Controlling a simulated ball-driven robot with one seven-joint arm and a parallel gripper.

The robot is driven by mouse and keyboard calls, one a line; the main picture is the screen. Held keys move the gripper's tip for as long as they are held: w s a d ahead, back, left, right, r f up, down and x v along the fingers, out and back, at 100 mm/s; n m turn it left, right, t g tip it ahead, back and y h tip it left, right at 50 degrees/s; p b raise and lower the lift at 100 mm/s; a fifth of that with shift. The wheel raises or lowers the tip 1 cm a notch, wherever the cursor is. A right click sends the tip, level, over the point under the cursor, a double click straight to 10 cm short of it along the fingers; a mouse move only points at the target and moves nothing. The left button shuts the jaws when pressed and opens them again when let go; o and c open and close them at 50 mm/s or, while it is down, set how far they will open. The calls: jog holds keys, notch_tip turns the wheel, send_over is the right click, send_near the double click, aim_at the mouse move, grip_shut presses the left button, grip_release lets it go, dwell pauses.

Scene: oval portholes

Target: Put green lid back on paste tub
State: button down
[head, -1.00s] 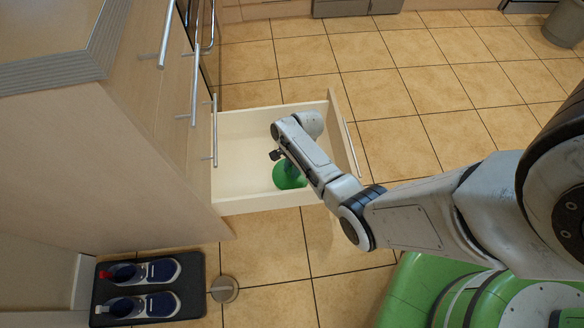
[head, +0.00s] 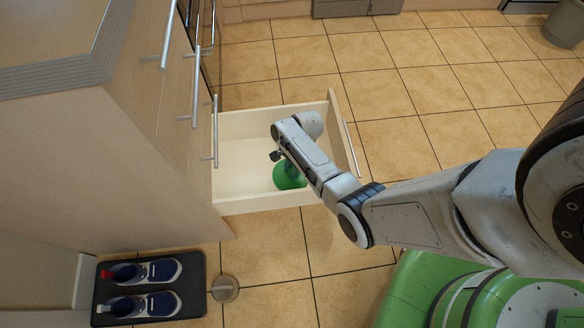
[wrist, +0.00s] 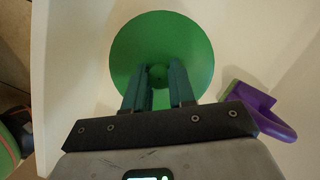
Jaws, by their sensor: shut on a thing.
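The green lid (wrist: 160,35) is a round disc with a small knob in its middle, seen from above in the wrist view. It also shows in the head view (head: 288,178), inside the open drawer and partly hidden by my arm. My gripper (wrist: 159,76) is shut on the lid's knob, with one finger on each side. I cannot make out the paste tub in either view. What lies under the lid is hidden, so I cannot tell whether it touches anything below.
The pale open drawer (head: 235,178) has walls around the gripper. A purple object with a green part (wrist: 262,110) lies right of the gripper. Cabinet handles (head: 215,130) stick out at left. Shoes on a dark tray (head: 150,290) are on the floor.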

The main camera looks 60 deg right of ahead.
jog(key=c, duration=0.9)
grip_release()
jog(key=shift+o, duration=0.2)
jog(key=p+v, duration=0.5)
jog(key=v, duration=0.5)
jog(key=shift+r, duration=0.4)
